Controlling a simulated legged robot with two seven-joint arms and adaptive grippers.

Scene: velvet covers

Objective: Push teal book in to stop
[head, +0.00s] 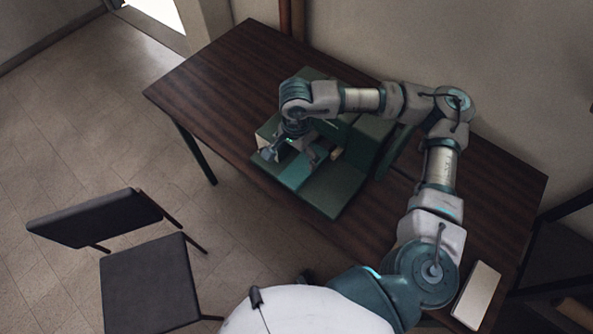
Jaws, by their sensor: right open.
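A teal book (295,172) lies between the fingers of my right gripper, partly hidden by them, in a dark green holder (335,192) on the table. My right gripper (290,158) points down over the holder, with its fingers spread apart. I cannot tell whether the fingers touch the book. How far the book stands from the stop is hidden by the gripper and arm. My left gripper is not in view.
The dark wooden table (215,75) is clear to the left of the holder. A pale flat box (476,294) lies at the table's right end. A dark chair (145,265) stands on the floor at the lower left. A wall runs behind the table.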

